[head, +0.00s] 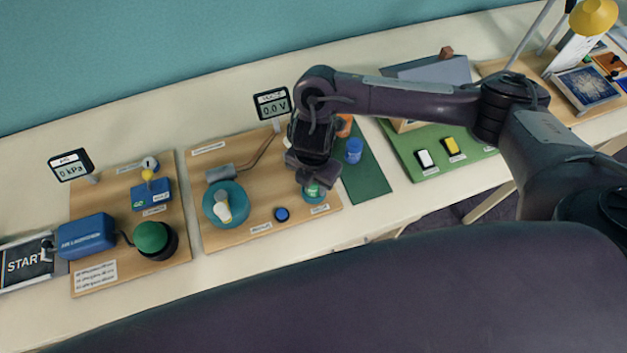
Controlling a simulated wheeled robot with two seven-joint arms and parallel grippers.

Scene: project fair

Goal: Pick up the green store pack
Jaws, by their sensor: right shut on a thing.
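The green store pack (313,192) is a small green cylinder at the right front part of the middle wooden board (240,232). My right gripper (313,180) comes down over it from above and is shut on it. The fingers and wrist hide the upper part of the pack. The pack is at or very near the board's surface; I cannot tell whether it is clear of it. My left gripper is not in view.
A blue cylinder (354,151) and an orange one (344,126) stand on a dark green mat (370,183) right of the gripper. A blue button (282,214) and a teal round base (214,213) are on the board to the left. A "0.0 V" display (272,103) stands behind.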

